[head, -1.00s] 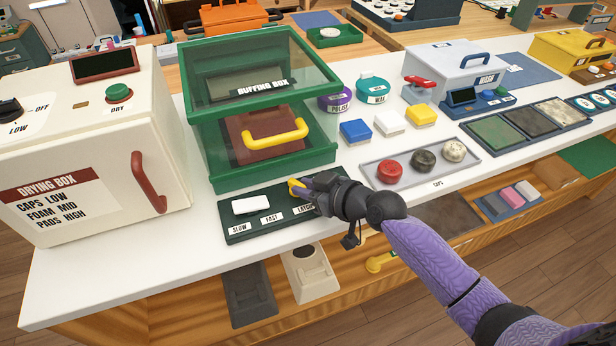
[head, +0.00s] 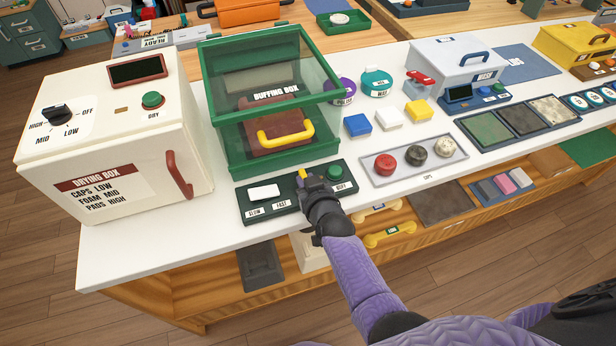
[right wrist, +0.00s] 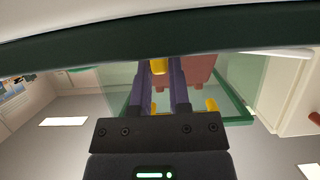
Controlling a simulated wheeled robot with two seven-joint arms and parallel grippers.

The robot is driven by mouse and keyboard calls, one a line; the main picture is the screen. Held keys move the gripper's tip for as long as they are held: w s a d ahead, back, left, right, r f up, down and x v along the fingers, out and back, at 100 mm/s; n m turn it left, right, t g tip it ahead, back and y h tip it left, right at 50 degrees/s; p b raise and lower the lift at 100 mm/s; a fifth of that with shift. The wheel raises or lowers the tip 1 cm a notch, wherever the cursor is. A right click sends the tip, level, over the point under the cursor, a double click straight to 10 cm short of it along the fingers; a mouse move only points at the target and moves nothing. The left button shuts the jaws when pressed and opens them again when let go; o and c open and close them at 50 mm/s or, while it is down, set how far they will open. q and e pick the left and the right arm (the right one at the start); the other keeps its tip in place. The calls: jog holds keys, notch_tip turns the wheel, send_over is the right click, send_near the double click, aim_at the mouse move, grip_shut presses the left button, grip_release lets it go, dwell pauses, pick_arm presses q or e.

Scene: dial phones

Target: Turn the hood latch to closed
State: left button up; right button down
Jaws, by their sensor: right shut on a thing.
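The green-framed, clear buffing box (head: 270,163) stands on the white counter, with a yellow handle (head: 287,136) inside its front. The dark control panel (head: 285,213) lies in front of it. It carries a white slider (head: 263,192), the yellow hood latch (head: 301,174) and a green button (head: 334,172). My right gripper (head: 308,182) is shut on the latch, covering most of it. The visible yellow tip points away from me, toward the box. The latch (right wrist: 158,66) also shows between the fingers of my right gripper (right wrist: 163,85) in the right wrist view. My left gripper is out of view.
The cream drying box (head: 120,150) stands left of the panel. A tray of round caps (head: 414,160) lies to the right, with blue, white and yellow blocks (head: 388,118) behind it. An open shelf (head: 220,283) runs under the counter's front edge.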

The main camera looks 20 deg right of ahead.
dwell(0.3)
jog(key=c, duration=0.6)
grip_release()
jog(key=p+v, duration=0.4)
jog(key=v, duration=0.6)
jog(key=shift+w+r+p, duration=0.1)
jog(key=shift+p, duration=0.25)
